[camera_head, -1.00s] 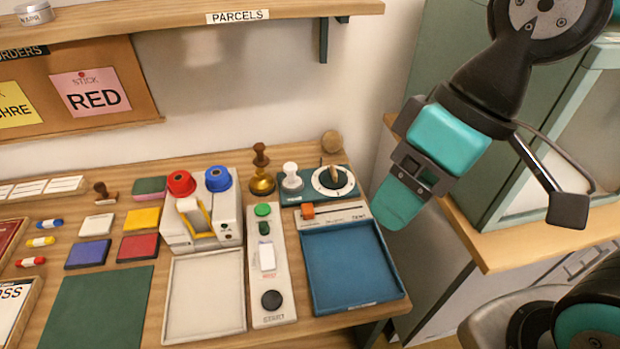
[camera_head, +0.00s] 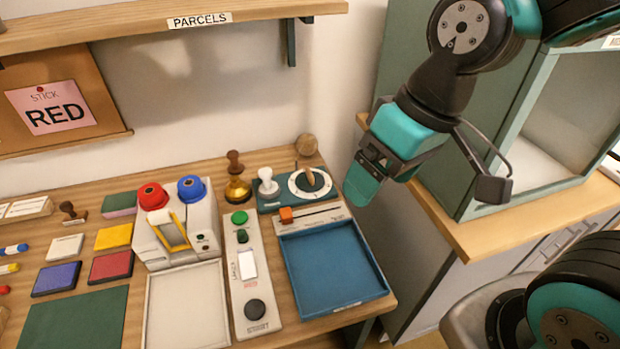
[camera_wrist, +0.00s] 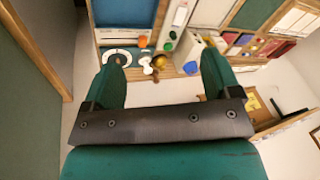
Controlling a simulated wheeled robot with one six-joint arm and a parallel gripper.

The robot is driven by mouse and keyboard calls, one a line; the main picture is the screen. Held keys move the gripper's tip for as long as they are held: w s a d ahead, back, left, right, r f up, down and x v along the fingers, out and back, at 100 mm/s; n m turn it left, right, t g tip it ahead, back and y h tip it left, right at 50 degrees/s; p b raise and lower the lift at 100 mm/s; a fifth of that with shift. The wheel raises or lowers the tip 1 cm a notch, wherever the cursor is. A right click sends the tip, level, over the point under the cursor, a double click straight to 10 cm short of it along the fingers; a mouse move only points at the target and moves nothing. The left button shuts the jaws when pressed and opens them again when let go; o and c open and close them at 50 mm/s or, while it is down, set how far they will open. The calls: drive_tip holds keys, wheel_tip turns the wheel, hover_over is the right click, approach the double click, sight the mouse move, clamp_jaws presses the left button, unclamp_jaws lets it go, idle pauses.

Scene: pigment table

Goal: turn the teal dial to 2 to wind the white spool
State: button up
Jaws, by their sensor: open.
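The teal dial unit (camera_head: 290,191) stands at the back right of the table, with a white ringed face and a brown pointer knob (camera_head: 309,178). The white spool (camera_head: 267,181) stands upright on the left of the same unit. In the wrist view the white dial ring (camera_wrist: 118,58) and the white spool (camera_wrist: 147,66) show upside down between and beyond the fingers. My gripper (camera_head: 372,180) hangs in the air right of the dial, apart from it. Its teal fingers are spread and empty in the wrist view (camera_wrist: 163,82). The dial's markings are too small to read.
A blue tray (camera_head: 384,290) with an orange slider (camera_head: 286,214) lies in front of the dial. A brass stamp (camera_head: 237,188) stands left of the spool and a wooden ball (camera_head: 306,145) behind the dial. A green cabinet (camera_head: 520,150) stands at the right.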

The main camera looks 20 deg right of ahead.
drive_tip(key=w+d+f+m+h+b, duration=0.2)
drive_tip(key=w+d+f+h+b, duration=0.1)
drive_tip(key=w+d+f, duration=0.6)
drive_tip(key=n+g, duration=0.1)
drive_tip(key=n, duration=1.4)
hover_over(310, 172)
wheel_tip(310, 172, down, 4)
wheel_tip(310, 172, down, 17)
drive_tip(key=p, duration=0.4)
drive_tip(key=shift+f, duration=0.1)
drive_tip(key=c, duration=0.9)
